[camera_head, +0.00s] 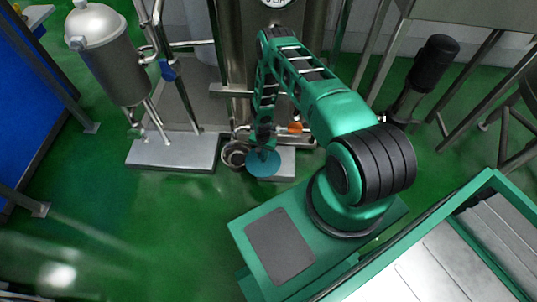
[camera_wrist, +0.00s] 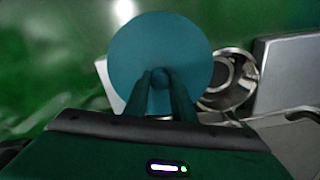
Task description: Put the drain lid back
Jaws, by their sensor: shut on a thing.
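The drain lid is a round teal-blue disc with a small knob in its middle; it shows in the wrist view (camera_wrist: 160,45) and in the head view (camera_head: 263,164). My gripper (camera_wrist: 162,78) is shut on the knob, and its fingers partly cover the lid's lower part. In the head view my gripper (camera_head: 264,146) points down over the lid. The drain appears to be the round metal bowl with a dark inside, seen in the wrist view (camera_wrist: 229,80) to the right of the lid, partly overlapped by it. In the head view the drain (camera_head: 234,155) lies left of the lid.
A grey metal slab (camera_head: 172,152) with a steel filter vessel (camera_head: 105,48) stands to the left. A large steel tank (camera_head: 300,22) and pipes stand behind my arm. An orange part (camera_head: 295,128) sits near the drain. Open green floor (camera_head: 130,235) lies at the front left.

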